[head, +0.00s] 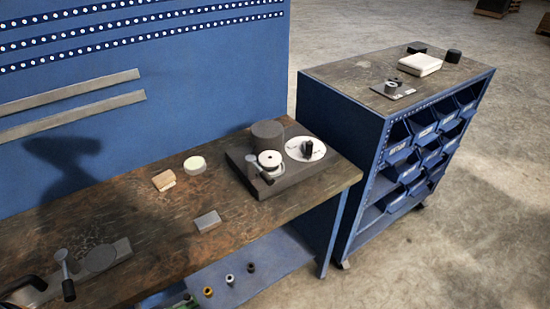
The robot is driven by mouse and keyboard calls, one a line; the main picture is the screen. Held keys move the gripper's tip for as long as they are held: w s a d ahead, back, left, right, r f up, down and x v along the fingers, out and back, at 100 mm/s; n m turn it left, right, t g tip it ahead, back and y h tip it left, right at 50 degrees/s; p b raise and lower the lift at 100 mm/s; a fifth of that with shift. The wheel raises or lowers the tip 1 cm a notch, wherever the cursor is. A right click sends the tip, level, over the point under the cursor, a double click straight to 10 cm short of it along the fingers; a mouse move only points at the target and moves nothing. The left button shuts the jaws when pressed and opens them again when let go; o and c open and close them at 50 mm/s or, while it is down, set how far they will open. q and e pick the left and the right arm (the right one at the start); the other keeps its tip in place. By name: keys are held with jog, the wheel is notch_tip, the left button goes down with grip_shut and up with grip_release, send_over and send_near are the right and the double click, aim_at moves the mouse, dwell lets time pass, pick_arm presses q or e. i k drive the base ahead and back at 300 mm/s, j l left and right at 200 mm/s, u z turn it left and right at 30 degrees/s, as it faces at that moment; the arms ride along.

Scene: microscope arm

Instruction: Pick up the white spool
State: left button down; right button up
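Two white round things could be the white spool, and I cannot tell which is meant. One is a short white cylinder with a cream top (195,165), standing alone on the wooden bench. The other is a white round piece with a small centre mark (270,158), on a dark square base (267,190) at the bench's right end. A small grey lever stands in front of it and partly hides it. No gripper shows clearly in the head view.
On the base are a dark cylinder (267,133) and a white dial (305,148). A wooden block (164,181) and grey block (207,221) lie on the bench (140,220). A lever tool (62,262) stands lower left. A blue bin cabinet (340,130) stands right.

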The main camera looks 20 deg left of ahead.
aim_at(270, 160)
jog(key=i+l, duration=0.1)
jog(key=i+l+u, duration=0.25)
jog(key=u, duration=0.15)
jog(key=i+l+u, duration=0.45)
jog(key=k+j, duration=0.05)
jog(key=j, duration=0.05)
